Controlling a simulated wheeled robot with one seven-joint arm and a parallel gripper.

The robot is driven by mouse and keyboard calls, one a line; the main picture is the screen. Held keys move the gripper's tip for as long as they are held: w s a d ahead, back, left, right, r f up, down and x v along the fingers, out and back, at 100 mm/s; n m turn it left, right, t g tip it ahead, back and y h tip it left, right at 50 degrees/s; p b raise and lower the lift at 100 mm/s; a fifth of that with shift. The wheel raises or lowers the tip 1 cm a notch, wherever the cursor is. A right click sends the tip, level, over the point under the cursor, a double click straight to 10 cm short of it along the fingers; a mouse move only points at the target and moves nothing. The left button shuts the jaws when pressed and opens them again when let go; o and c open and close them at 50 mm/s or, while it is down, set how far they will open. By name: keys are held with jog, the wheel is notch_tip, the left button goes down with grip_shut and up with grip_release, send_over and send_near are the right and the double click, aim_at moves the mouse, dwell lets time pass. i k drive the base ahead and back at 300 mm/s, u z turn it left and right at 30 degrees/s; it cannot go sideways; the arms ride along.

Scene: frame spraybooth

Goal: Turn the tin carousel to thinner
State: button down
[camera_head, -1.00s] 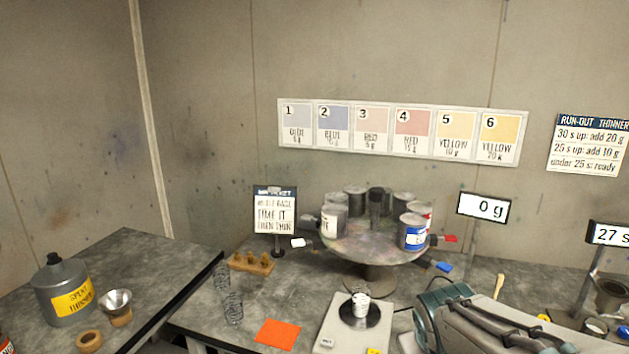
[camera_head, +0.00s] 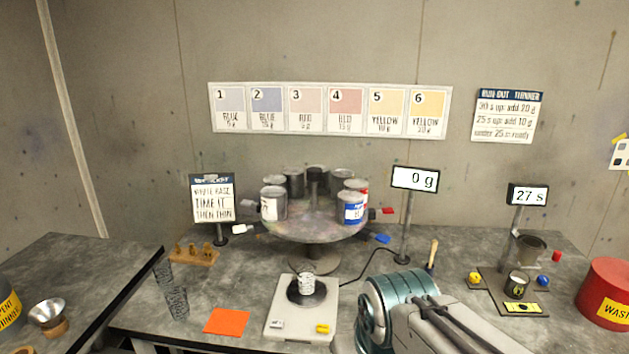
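The tin carousel (camera_head: 312,228) is a round, paint-stained turntable on a pedestal at the back of the bench. Several tins stand around its central post. A blue-labelled tin (camera_head: 350,208) and a red-labelled tin (camera_head: 357,188) are at its right. A white-labelled tin (camera_head: 273,204) is at its front left; the rear tins are grey with no label showing. I cannot read "thinner" on any tin. Coloured tabs stick out from the rim: white (camera_head: 239,229), blue (camera_head: 382,238) and red (camera_head: 387,211). My arm is at the lower right; my gripper's fingers are not visible.
A scale (camera_head: 301,314) with a small cup stands before the carousel, its display (camera_head: 415,179) reading 0 g. An orange sheet (camera_head: 227,321) lies to the left. A timer display (camera_head: 527,195) reads 27 s. A red waste can (camera_head: 607,293) is at far right.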

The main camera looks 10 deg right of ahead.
aim_at(290, 210)
jog(key=u, duration=0.25)
jog(key=i, duration=0.85)
jog(key=z, duration=0.45)
